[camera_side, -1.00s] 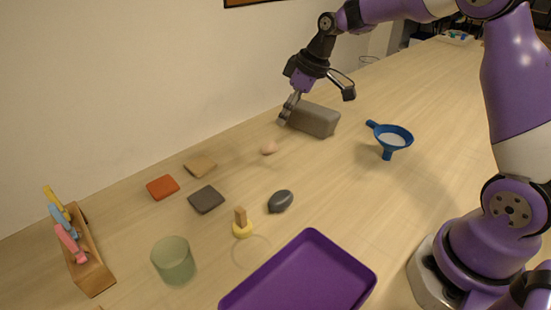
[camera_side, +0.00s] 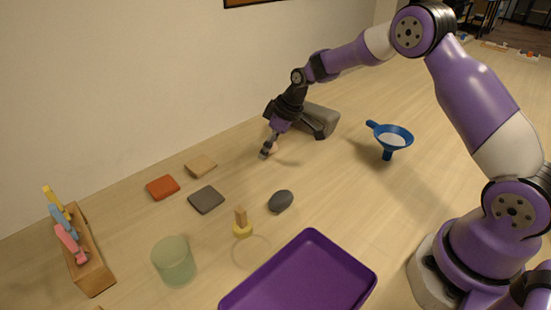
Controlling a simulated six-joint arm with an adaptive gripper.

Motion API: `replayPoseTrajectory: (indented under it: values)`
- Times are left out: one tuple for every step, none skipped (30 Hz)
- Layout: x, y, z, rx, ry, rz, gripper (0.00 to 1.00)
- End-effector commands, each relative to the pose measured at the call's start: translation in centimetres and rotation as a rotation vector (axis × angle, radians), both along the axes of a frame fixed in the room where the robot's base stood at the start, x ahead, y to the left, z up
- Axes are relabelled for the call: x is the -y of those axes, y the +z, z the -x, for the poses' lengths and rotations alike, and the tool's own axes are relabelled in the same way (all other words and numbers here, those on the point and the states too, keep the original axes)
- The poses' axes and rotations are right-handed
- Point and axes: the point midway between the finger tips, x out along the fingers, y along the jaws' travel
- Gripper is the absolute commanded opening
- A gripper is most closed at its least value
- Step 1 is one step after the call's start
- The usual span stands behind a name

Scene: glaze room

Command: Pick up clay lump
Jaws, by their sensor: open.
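My gripper (camera_side: 265,153) is open and low over the table, pointing down where a small pinkish-tan lump, which looks like the clay lump, lay in the earlier view. I cannot make out that lump now; my fingers seem to hide it. Whether the fingers are around it or in front of it cannot be told.
A grey block (camera_side: 323,118) sits behind my gripper, partly hidden. Orange (camera_side: 162,187), tan (camera_side: 201,166) and dark grey (camera_side: 206,199) tiles lie left. A dark stone (camera_side: 281,201), blue funnel (camera_side: 393,136), purple tray (camera_side: 310,272), green cup (camera_side: 174,261) and wooden rack (camera_side: 92,268) stand around.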

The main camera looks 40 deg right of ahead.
Motion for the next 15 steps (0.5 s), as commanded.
replayPoseTrajectory:
  values:
    - [0.00,0.03,0.00,0.000,0.000,0.000,0.85]
    - [0.01,0.03,0.00,0.000,0.000,0.000,0.85]
    - [0.00,0.04,0.01,0.000,0.000,0.000,0.80]
    - [0.00,0.04,0.01,0.000,0.000,0.000,0.65]
    - [0.01,0.04,0.00,0.000,0.000,0.000,0.50]
    - [0.02,0.04,0.01,0.000,0.000,0.000,0.30]
    - [0.01,0.04,0.01,0.000,0.000,0.000,0.15]
    - [0.01,0.03,0.02,0.000,0.000,0.000,0.09]
    - [0.01,0.02,0.03,-0.001,0.000,0.000,0.09]
    - [0.01,0.01,0.04,-0.001,0.000,0.000,0.09]
    - [0.01,0.00,0.04,-0.001,-0.001,-0.001,0.09]
    - [0.01,0.00,0.06,-0.001,-0.001,-0.001,0.09]
    - [0.01,-0.01,0.06,-0.002,-0.001,0.000,0.09]
    - [0.00,-0.03,0.07,-0.002,-0.001,0.000,0.09]
    - [0.00,-0.03,0.08,-0.003,-0.001,0.000,0.09]
